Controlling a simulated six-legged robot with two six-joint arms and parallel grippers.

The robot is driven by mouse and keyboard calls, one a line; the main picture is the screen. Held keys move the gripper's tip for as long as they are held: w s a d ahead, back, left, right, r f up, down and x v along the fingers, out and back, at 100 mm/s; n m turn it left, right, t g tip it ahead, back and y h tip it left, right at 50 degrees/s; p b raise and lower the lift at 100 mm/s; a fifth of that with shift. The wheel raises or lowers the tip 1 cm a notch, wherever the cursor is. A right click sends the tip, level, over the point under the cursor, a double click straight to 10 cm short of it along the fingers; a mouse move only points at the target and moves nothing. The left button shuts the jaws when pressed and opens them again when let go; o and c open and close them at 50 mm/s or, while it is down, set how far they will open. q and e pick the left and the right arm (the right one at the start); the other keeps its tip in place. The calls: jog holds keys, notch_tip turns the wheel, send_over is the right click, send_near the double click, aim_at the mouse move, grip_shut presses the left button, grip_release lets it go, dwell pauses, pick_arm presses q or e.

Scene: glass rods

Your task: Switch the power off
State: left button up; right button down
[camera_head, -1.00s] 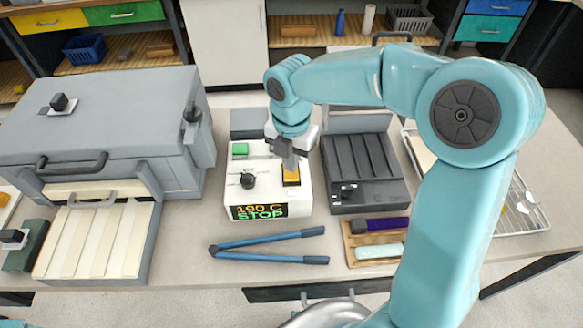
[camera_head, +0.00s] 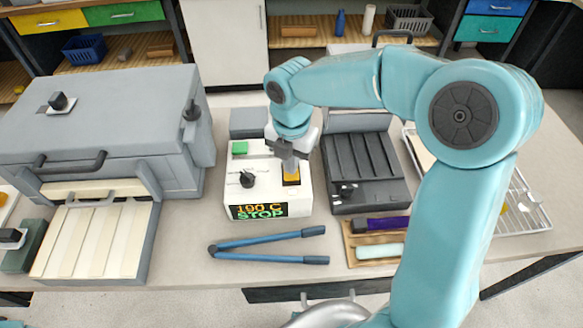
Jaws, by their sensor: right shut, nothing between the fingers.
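The white control box (camera_head: 270,196) stands in the middle of the table. Its display (camera_head: 259,211) reads "190 C" or similar above "STOP", lit. A green button (camera_head: 240,147), a black knob (camera_head: 247,179) and an amber rocker switch (camera_head: 291,175) are on its top. My right gripper (camera_head: 290,164) is shut and empty, pointing down right over the amber switch. Its tips hide the switch's far part; I cannot tell whether they touch it. My left gripper is not in view.
A large grey kiln-like box (camera_head: 110,120) stands on the left, with a slatted tray (camera_head: 97,240) before it. Blue long-handled tongs (camera_head: 268,243) lie in front of the control box. A dark ribbed unit (camera_head: 362,165) and a wire rack (camera_head: 525,210) are on the right.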

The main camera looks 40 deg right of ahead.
jog(key=shift+f+b, duration=0.6)
jog(key=shift+f, duration=0.3)
jog(key=shift+s+r, duration=0.1)
jog(key=shift+r+p, duration=0.45)
jog(key=shift+p, duration=0.1)
notch_tip(320, 180, up, 3)
jog(key=p, duration=0.2)
jog(key=shift+r+p, duration=0.15)
jog(key=shift+p, duration=0.25)
notch_tip(320, 180, up, 2)
jog(key=shift+r+p, duration=0.1)
jog(key=shift+p, duration=0.9)
jog(key=shift+r+p, duration=0.3)
jog(key=shift+r, duration=0.05)
jog(key=shift+f, duration=0.15)
